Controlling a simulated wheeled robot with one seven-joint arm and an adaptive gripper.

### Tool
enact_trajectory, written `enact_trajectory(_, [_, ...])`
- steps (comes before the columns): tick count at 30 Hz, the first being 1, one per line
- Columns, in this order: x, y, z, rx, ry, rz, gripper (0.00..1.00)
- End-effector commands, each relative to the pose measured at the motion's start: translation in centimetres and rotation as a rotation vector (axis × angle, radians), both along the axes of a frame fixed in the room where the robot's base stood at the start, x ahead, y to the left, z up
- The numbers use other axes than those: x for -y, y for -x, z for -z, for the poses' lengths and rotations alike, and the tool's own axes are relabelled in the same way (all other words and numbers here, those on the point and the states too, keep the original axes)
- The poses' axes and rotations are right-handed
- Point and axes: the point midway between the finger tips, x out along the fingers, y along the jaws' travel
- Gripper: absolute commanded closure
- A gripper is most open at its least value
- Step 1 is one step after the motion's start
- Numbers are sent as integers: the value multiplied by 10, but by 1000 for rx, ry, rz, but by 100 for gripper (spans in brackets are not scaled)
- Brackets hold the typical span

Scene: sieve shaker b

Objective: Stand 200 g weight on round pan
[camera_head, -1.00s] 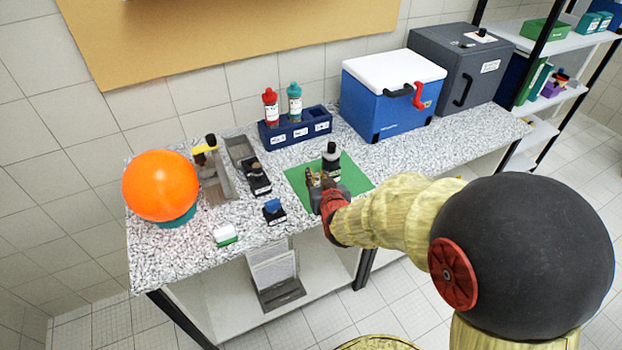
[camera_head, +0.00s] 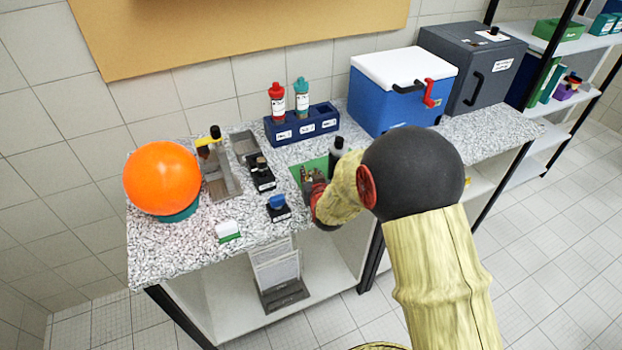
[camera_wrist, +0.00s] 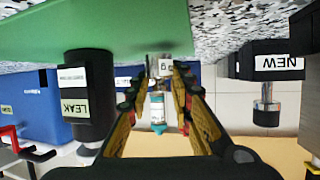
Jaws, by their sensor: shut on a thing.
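My gripper (camera_head: 312,176) is over the green mat (camera_head: 302,171) at the front of the bench. In the wrist view, which is upside down, my gripper (camera_wrist: 161,80) is shut on a small metallic piece (camera_wrist: 161,65) whose label ends in "g", apparently the 200 g weight. Whether its base touches the mat, I cannot tell. I cannot make out a round pan for certain; my arm hides part of the mat. A dark bottle marked LEAK (camera_wrist: 88,95) stands on the mat beside my gripper, also in the head view (camera_head: 338,152).
A black block marked NEW (camera_wrist: 268,62) stands nearby. A blue-topped block (camera_head: 277,207) lies left of the mat. Behind are a bottle rack (camera_head: 300,130) and a blue cooler (camera_head: 385,98). An orange ball (camera_head: 161,178) sits far left.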

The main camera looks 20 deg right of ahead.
Motion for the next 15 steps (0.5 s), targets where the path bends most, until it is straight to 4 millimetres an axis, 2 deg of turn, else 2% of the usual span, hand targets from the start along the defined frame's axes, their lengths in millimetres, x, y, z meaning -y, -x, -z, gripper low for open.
enact_trajectory(2, [0, -1, 9, 2, 0, 0, 100])
enact_trajectory(13, [0, 0, 11, 3, 1, 0, 100])
enact_trajectory(14, [0, 0, 12, 1, 0, 0, 77])
enact_trajectory(15, [0, 0, 11, 1, 0, 0, 75])
